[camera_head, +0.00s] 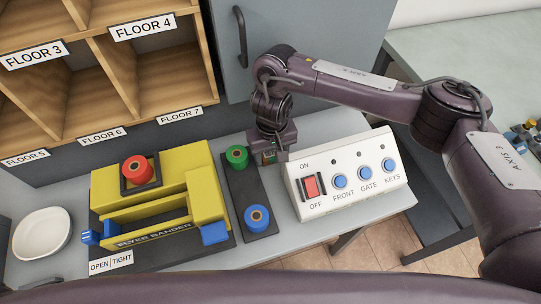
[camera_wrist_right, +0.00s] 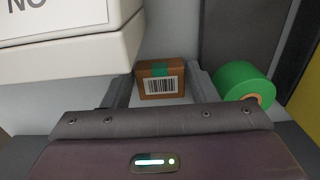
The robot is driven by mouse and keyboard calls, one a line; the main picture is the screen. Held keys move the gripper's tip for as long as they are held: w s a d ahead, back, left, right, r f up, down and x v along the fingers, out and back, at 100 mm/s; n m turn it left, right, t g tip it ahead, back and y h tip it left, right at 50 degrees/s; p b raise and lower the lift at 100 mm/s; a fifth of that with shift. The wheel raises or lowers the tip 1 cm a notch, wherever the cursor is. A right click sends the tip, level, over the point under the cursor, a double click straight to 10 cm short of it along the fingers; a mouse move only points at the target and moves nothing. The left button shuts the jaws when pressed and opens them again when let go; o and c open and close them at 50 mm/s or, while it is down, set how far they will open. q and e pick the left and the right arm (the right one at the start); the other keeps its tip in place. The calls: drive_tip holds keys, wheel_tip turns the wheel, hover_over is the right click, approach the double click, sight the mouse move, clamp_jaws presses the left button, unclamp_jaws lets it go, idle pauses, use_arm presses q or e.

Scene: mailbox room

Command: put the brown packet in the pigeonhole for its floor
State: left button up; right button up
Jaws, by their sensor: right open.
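The brown packet (camera_wrist_right: 162,80) is a small box with a green tape strip and a white barcode label. In the right wrist view it stands between the two fingers of my right gripper (camera_wrist_right: 163,92). In the head view only a small part of it shows under the gripper (camera_head: 272,158), which points down behind the white switch box. That gripper is open. I cannot tell if a finger touches the packet. The wooden pigeonholes (camera_head: 105,75) at upper left carry labels FLOOR 3 to FLOOR 7; those in view look empty. No floor number is readable on the packet. My left gripper is not in view.
The white switch box (camera_head: 335,205) stands close by the right gripper. A green tape roll (camera_head: 237,157) and a blue roll (camera_head: 257,218) sit on a dark tray. A yellow flyer bander (camera_head: 165,195) with a red roll and a white dish (camera_head: 41,234) are left.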

sight(273, 157)
drive_tip(key=c, duration=0.7)
drive_tip(key=shift+d+r, duration=0.15)
drive_tip(key=shift+r, duration=0.25)
wheel_tip(273, 157, up, 10)
drive_tip(key=p, duration=0.3)
drive_tip(key=s+d+b, duration=0.1)
drive_tip(key=s+d, duration=0.4)
drive_tip(key=d, duration=0.3)
drive_tip(key=s+d+b, duration=0.1)
drive_tip(key=s+d, duration=0.5)
drive_tip(key=d, duration=0.2)
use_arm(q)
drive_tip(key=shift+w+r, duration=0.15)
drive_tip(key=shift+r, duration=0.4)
use_arm(e)
drive_tip(key=w+r+m, duration=0.1)
drive_tip(key=w+r, duration=0.1)
drive_tip(key=w, duration=0.1)
drive_tip(key=w+d+r+m, duration=0.1)
drive_tip(key=w+r, duration=0.1)
drive_tip(key=w, duration=0.2)
drive_tip(key=w+d+r+m, duration=0.1)
drive_tip(key=w+r, duration=0.1)
drive_tip(key=w, duration=0.1)
drive_tip(key=shift+w+d+m, duration=0.15)
drive_tip(key=shift+w+m, duration=0.15)
